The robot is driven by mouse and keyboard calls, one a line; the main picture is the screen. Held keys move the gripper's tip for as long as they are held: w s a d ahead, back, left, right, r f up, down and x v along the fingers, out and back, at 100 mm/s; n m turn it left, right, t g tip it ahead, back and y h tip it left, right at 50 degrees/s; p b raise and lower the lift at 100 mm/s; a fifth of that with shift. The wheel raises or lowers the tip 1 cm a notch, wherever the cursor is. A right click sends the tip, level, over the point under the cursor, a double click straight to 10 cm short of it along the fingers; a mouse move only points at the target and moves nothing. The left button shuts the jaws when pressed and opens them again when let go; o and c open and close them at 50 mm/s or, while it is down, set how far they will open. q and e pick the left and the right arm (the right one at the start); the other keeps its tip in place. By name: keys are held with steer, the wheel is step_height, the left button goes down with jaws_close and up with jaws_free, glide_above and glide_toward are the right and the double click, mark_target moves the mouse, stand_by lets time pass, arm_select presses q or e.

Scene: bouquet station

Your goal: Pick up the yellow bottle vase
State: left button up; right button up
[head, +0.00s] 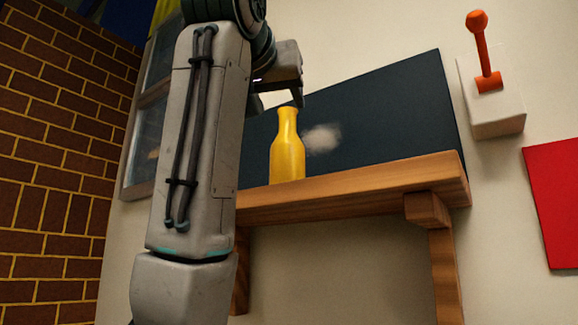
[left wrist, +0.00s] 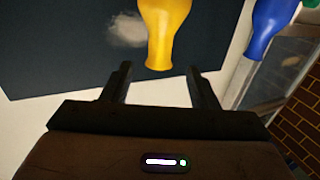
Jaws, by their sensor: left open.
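The yellow bottle vase (head: 287,155) stands upright on a wooden shelf (head: 350,193) in the head view. My left gripper (head: 292,94) is at the top of the vase, pointing down, partly hidden behind my own arm. In the left wrist view the yellow vase (left wrist: 163,30) appears upside down, with its mouth close to the fingertips. My left gripper (left wrist: 161,72) is open there, with one finger to each side of the mouth and no visible contact. My right gripper is not in view.
A blue vase (left wrist: 268,27) shows in the left wrist view; in the head view my arm covers that side of the shelf. A dark board (head: 390,115) backs the shelf. An orange lever on a white box (head: 495,112) is at right. A brick wall (head: 55,150) is at left.

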mark_target(286, 115)
arm_select(q)
steer(key=p+x, duration=0.1)
steer(key=x, duration=0.1)
steer(key=shift+w+r, duration=0.1)
steer(key=shift+w, duration=0.2)
steer(key=p+x, duration=0.3)
steer(key=x, duration=0.1)
steer(key=shift+w+d, duration=0.1)
steer(key=shift+w, duration=0.2)
steer(key=shift+c, duration=0.4)
jaws_close()
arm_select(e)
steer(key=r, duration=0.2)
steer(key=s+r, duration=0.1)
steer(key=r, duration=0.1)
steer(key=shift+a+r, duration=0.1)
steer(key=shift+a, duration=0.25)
